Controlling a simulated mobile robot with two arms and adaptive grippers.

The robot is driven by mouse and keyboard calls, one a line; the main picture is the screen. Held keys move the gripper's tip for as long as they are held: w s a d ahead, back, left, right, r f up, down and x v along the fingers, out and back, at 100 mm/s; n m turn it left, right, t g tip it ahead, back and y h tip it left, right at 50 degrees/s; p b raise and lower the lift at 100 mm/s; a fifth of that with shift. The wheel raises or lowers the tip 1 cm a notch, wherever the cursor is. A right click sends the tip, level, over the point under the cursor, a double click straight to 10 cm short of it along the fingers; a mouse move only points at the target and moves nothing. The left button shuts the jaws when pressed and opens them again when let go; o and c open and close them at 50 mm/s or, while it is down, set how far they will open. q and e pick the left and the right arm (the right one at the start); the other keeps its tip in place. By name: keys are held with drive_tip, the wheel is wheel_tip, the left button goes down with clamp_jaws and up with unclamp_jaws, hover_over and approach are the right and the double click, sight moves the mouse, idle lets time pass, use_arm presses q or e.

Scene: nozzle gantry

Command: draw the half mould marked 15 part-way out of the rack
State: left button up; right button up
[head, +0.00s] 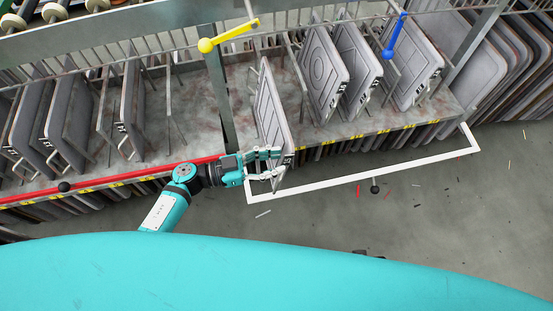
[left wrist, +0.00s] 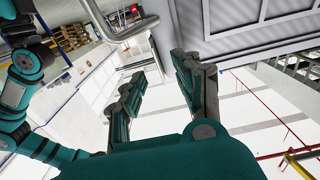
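A grey half mould (head: 271,110) stands upright in the rack, its front end reaching out past the shelf edge more than its neighbours. A small dark label sits on its front edge; I cannot read its number surely. My left gripper (head: 277,164) is at this front end, its fingers pointing right and overlapping the mould's lower corner. A grey ribbed panel (left wrist: 262,22) lies close beyond the right finger. I cannot tell whether they touch. My right gripper is out of view.
More half moulds (head: 323,72) stand to the right and others (head: 70,125) to the left, between thin rack bars. Yellow (head: 228,36) and blue (head: 394,36) levers stick out above. A white frame bar (head: 370,176) runs before the shelf.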

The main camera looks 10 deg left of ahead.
use_arm(q)
drive_tip(key=v, duration=1.1)
